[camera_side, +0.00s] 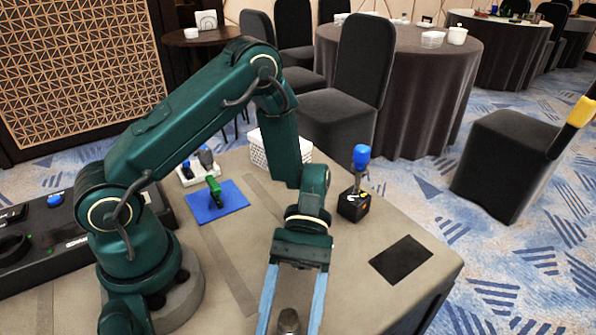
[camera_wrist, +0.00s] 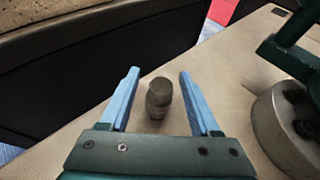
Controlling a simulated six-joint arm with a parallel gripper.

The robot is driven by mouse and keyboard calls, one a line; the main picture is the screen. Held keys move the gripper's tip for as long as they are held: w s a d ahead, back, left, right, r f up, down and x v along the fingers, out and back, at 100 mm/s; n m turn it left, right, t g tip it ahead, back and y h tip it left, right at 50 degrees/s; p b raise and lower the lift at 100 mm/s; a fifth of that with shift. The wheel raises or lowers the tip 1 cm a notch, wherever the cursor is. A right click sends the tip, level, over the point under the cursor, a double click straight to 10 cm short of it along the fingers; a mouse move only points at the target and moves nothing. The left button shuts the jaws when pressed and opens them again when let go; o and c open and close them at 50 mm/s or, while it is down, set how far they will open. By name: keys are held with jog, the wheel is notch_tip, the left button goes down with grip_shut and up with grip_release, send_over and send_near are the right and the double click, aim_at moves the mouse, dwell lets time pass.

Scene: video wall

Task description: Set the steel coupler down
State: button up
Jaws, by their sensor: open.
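The steel coupler (camera_side: 289,321) is a short, dark grey rounded cylinder. In the side view it shows at the bottom edge, between the blue fingers of my gripper (camera_side: 291,305), and its lower part is cut off by the frame. In the wrist view the coupler (camera_wrist: 158,98) stands on the tan tabletop between the two fingers. My gripper (camera_wrist: 157,90) is open, with a visible gap between each finger and the coupler.
A blue mat (camera_side: 228,205) with a green object, a white basket (camera_side: 262,155), a black box with a blue-topped post (camera_side: 353,205) and a black pad (camera_side: 401,260) are on the tabletop. The table's edge (camera_wrist: 95,113) runs close by the coupler.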

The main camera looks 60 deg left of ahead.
jog(key=v, duration=0.8)
jog(key=shift+w+a+r, duration=0.15)
jog(key=shift+w+a, duration=0.1)
jog(key=shift+w, duration=0.05)
jog(key=shift+w+a+r, duration=0.2)
jog(key=shift+w+a, duration=0.05)
jog(key=shift+a, duration=0.05)
jog(key=shift+a+r, duration=0.1)
jog(key=shift+r, duration=0.05)
jog(key=s+a+r+m+t+y, duration=0.4)
jog(key=a+r+m+t+y, duration=0.3)
jog(key=t, duration=0.8)
notch_tip(320, 180, up, 2)
jog(key=m+y, duration=0.2)
jog(key=shift+y, duration=0.3)
